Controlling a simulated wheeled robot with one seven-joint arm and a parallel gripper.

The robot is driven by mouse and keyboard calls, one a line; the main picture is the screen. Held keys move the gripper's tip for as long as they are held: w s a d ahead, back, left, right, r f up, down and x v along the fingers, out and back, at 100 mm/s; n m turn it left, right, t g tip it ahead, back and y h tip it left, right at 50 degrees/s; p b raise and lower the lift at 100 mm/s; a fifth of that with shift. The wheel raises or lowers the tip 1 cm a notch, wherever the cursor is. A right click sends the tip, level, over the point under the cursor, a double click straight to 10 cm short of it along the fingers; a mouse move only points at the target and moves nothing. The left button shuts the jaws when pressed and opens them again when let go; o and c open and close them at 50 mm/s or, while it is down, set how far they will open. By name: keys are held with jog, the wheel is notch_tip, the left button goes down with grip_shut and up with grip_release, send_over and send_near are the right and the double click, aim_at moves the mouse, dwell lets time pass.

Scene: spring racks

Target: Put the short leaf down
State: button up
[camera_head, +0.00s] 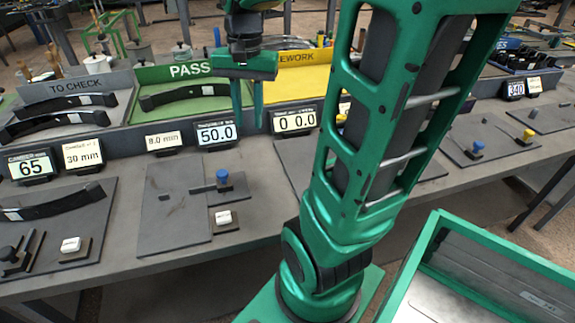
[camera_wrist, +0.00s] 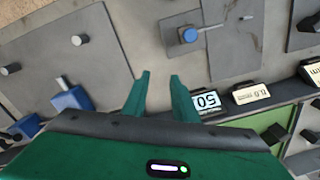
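My gripper (camera_head: 248,124) hangs in front of the green PASS tray (camera_head: 215,105), near the 50.0 display. In the wrist view my gripper (camera_wrist: 160,76) has its two fingers apart with nothing between them. A dark curved leaf (camera_head: 183,96) lies in the PASS tray. Two dark leaves with white labels, an upper one (camera_head: 62,104) and a lower one (camera_head: 50,124), lie in the grey TO CHECK tray. Another dark leaf (camera_head: 62,204) rests on the left board. I cannot tell which leaf is the short one.
A yellow REWORK tray (camera_head: 300,80) stands right of the PASS tray. Displays, including the 50.0 display (camera_head: 217,134), line the trays' front. A board with a blue knob (camera_head: 222,178) and a white button (camera_head: 223,217) lies before them. A green-rimmed bin (camera_head: 420,255) is at lower right.

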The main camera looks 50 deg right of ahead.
jog(key=s+a+f+n, duration=0.1)
jog(key=s+f+n, duration=0.1)
jog(key=s, duration=0.5)
jog(key=s+a+f+n, duration=0.1)
jog(key=s+f+n, duration=0.2)
jog(key=s, duration=0.4)
jog(key=shift+s+f+g, duration=0.25)
jog(key=shift+f+g, duration=0.05)
jog(key=shift+f, duration=0.6)
